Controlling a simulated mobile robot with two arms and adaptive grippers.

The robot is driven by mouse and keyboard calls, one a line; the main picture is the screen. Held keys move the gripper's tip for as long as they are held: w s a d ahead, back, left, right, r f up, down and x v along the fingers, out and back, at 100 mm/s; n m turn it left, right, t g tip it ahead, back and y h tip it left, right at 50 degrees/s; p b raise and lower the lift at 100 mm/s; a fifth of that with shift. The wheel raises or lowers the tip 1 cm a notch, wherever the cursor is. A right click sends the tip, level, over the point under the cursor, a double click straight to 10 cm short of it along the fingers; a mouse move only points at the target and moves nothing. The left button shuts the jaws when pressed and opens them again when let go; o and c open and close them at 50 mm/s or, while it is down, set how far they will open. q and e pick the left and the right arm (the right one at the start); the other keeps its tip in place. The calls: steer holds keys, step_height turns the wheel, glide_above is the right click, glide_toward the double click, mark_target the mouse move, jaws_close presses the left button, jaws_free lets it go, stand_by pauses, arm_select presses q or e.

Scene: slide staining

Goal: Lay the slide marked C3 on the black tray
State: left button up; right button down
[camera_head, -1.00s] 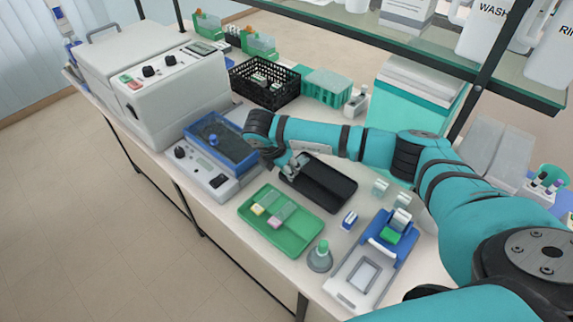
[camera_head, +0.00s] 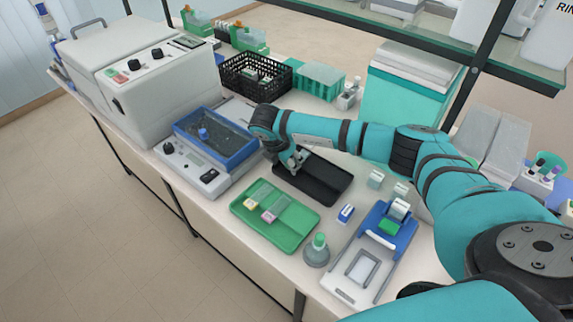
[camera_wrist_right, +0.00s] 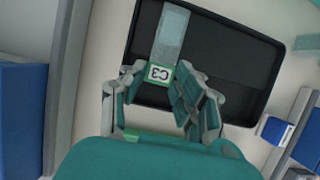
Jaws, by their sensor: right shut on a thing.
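The slide marked C3 (camera_wrist_right: 160,73) has a green-edged label end and a clear glass part. In the right wrist view it lies between the fingers of my right gripper (camera_wrist_right: 160,86), which is shut on its label end. The glass part extends over the black tray (camera_wrist_right: 228,58). I cannot tell whether the slide touches the tray floor. In the head view my right gripper (camera_head: 295,160) is at the left end of the black tray (camera_head: 325,183), and the slide is hard to make out. My left gripper is not in view.
A green tray (camera_head: 290,238) holds slides with yellow and pink labels, in front of the black tray. A blue-rimmed bath (camera_head: 233,160) stands to the left. A small blue-and-white box (camera_head: 345,214), a green-capped bottle (camera_head: 318,250) and a blue-and-white device (camera_head: 357,273) stand to the right.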

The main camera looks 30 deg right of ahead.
steer(key=shift+d, duration=0.1)
stand_by(0.4)
steer(key=c, duration=0.9)
jaws_free()
steer(key=v, duration=1.2)
steer(key=shift+w, duration=0.1)
steer(key=shift+f, duration=0.1)
